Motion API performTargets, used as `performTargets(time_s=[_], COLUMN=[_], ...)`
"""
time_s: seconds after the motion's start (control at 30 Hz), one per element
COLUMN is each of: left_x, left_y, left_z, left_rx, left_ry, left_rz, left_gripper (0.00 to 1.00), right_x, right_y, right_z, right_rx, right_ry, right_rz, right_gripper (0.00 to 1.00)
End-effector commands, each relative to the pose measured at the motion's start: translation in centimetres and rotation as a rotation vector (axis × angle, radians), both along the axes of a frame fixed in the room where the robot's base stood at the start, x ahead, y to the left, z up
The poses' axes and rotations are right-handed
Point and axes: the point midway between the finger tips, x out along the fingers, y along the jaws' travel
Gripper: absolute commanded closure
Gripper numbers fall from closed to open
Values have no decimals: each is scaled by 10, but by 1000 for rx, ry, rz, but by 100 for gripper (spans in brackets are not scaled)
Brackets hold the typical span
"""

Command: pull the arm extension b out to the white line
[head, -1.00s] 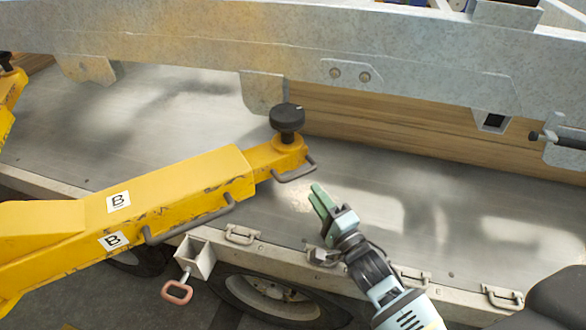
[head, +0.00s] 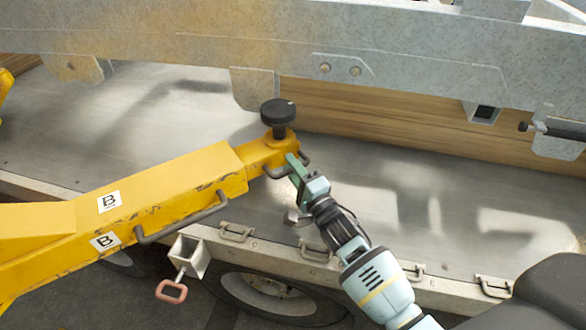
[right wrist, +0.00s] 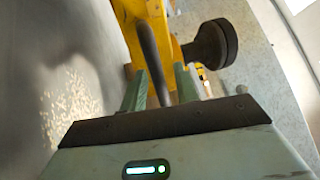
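The yellow arm labelled B (head: 160,185) reaches in from the left. Its extension b (head: 256,156) is the narrower yellow end piece, topped by a black round pad (head: 278,112). A grey bar handle (head: 277,176) is fixed to the side of the extension's end. My right gripper (head: 293,162) is at this handle. In the right wrist view the handle bar (right wrist: 150,55) runs between the two green fingers (right wrist: 160,88), with a gap visible beside it; the fingers are open around it. I cannot make out a white line. My left gripper is not in view.
A galvanised trailer beam (head: 180,42) runs above and behind the extension. The grey metal deck (head: 390,205) lies beneath, with several tie-down handles along its near edge. A red-handled crank (head: 171,291) and a wheel (head: 270,292) are below. Deck to the right is clear.

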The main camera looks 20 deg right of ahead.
Motion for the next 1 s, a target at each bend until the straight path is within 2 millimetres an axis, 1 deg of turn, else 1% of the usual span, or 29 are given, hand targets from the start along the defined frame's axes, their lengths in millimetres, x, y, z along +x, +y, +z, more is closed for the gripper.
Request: performTargets(time_s=[0.2, 0.43, 0.8, 0.87, 0.93, 1.0], left_x=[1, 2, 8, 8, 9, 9], left_y=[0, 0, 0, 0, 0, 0], left_z=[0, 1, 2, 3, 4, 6], left_rx=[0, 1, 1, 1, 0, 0], left_ry=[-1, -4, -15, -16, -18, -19], left_rz=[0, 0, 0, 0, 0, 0], left_gripper=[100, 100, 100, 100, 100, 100], right_x=[0, 0, 1, 2, 4, 7], right_y=[0, 0, -3, -8, -17, -31], right_z=[0, 0, 0, 0, 0, 0], right_rx=[0, -1, -3, -4, -6, -8], right_ry=[0, 0, 0, 1, 0, 1], right_rz=[0, 0, -1, 0, 0, -2], right_gripper=[69, 100, 100, 100, 100, 100])
